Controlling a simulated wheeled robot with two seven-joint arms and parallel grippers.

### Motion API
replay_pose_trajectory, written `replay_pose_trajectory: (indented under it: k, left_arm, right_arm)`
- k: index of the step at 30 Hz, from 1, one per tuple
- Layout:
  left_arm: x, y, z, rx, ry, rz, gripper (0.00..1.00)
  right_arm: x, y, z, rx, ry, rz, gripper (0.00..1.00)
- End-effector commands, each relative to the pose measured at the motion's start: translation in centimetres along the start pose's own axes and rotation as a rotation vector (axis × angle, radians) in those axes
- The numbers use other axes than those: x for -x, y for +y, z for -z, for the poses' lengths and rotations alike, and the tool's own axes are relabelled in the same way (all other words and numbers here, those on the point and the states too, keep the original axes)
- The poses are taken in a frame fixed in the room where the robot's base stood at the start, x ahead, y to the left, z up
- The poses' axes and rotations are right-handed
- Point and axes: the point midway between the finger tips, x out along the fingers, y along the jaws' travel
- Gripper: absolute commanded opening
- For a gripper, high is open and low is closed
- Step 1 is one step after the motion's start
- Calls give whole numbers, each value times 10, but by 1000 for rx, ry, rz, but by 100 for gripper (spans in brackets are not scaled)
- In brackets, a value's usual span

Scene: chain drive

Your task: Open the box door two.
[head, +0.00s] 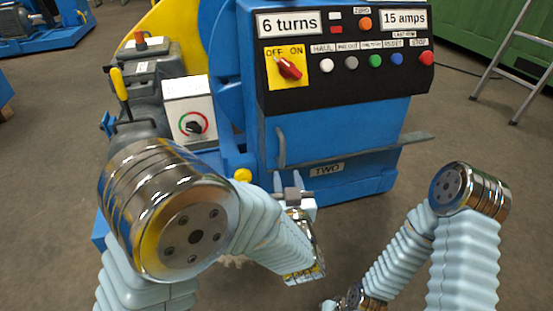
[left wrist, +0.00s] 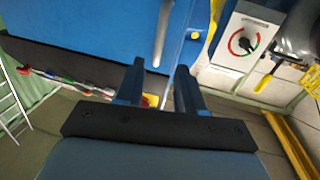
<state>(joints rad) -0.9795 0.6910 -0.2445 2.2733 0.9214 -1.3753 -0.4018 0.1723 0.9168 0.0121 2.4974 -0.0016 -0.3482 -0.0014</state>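Box door two (head: 345,135) is the blue front panel under the controls, and it looks shut. Its grey "TWO" label (head: 327,169) is low on the door. An upright grey handle (head: 281,147) is near the door's left edge; the handle also shows in the left wrist view (left wrist: 163,35). My left gripper (head: 288,180) is just below and in front of the handle. In the left wrist view the two dark fingers (left wrist: 158,82) are apart with nothing between them, and the handle lies beyond their tips. My right arm is at the lower right; its gripper is not visible.
A grey bar (head: 385,145) sticks out across the door's lower part to the right. The control panel (head: 345,60) with switch and buttons is above. A white dial box (head: 190,108) stands left of the door. A ladder (head: 510,60) is at far right. Floor in front is clear.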

Motion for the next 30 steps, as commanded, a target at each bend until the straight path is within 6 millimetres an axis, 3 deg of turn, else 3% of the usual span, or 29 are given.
replay_pose_trajectory:
  k: [9,15,27,30]
  left_arm:
    - [-74,0,-2,0,-1,0,38]
    - [-103,0,-2,0,-2,-1,38]
    - [-112,1,-1,0,-3,-3,38]
    - [-112,1,-1,0,-3,-3,24]
  right_arm:
    - [-6,2,0,0,1,0,45]
    - [-8,3,0,0,2,0,45]
    - [-9,3,0,0,2,0,45]
    - [-9,3,0,0,2,0,45]
